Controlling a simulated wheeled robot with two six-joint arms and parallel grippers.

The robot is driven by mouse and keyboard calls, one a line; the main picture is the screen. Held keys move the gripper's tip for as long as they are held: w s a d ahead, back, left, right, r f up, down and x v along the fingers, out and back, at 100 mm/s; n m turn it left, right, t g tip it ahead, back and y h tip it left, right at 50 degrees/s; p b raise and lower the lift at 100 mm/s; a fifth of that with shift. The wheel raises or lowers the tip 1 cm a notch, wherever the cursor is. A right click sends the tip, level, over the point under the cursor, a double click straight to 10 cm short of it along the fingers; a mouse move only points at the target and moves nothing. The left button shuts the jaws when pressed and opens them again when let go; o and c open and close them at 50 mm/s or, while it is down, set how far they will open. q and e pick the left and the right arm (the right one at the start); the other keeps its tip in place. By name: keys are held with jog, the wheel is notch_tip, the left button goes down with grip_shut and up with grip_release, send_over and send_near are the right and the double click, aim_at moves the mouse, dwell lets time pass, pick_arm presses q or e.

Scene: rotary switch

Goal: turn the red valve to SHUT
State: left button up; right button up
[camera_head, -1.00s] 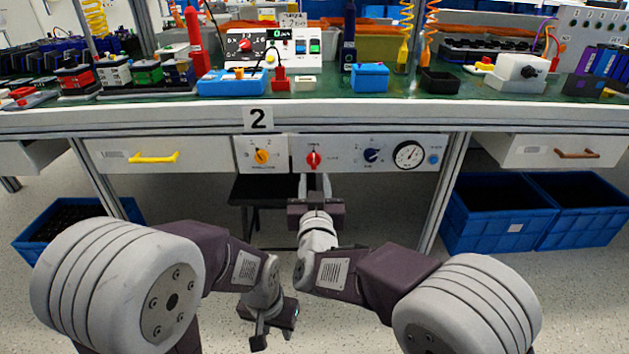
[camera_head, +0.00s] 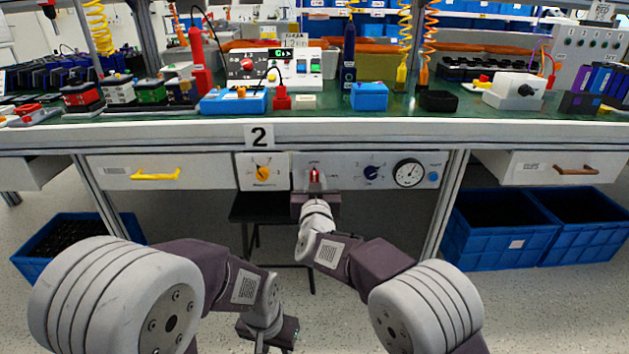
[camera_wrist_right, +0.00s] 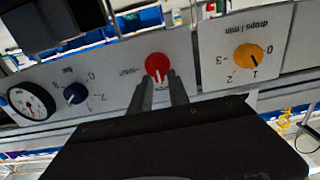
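The red valve (camera_head: 314,175) is a small round knob on the grey panel under the bench, also in the right wrist view (camera_wrist_right: 157,65). Its white mark points down in the wrist view, which looks upside down. My right gripper (camera_head: 315,188) is at the panel in front of the valve. In the wrist view its fingers (camera_wrist_right: 159,82) are apart, one on each side of the knob's near edge; contact cannot be told. My left gripper (camera_head: 270,345) hangs low, away from the panel, partly cut off below.
Drawers with a yellow handle (camera_head: 155,175) and a brown handle (camera_head: 577,170) flank the panel. A dark stool (camera_head: 262,207) stands below.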

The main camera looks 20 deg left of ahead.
grip_shut()
jog(key=m, duration=0.3)
jog(key=shift+d+m, duration=0.3)
jog(key=shift+w+d+f+m+b, duration=0.1)
jog(key=shift+d+f+m+b, duration=0.15)
jog(key=shift+m+b, duration=1.55)
jog(key=shift+w+d+f+m+b, duration=0.1)
jog(key=shift+f+m+b, duration=0.5)
jog(key=shift+m, duration=2.35)
jog(key=shift+d+f+m+b, duration=0.1)
jog(key=shift+d+m+b, duration=0.1)
jog(key=shift+m+b, duration=1.7)
jog(key=shift+m+p, duration=0.45)
jog(key=shift+m, duration=0.2)
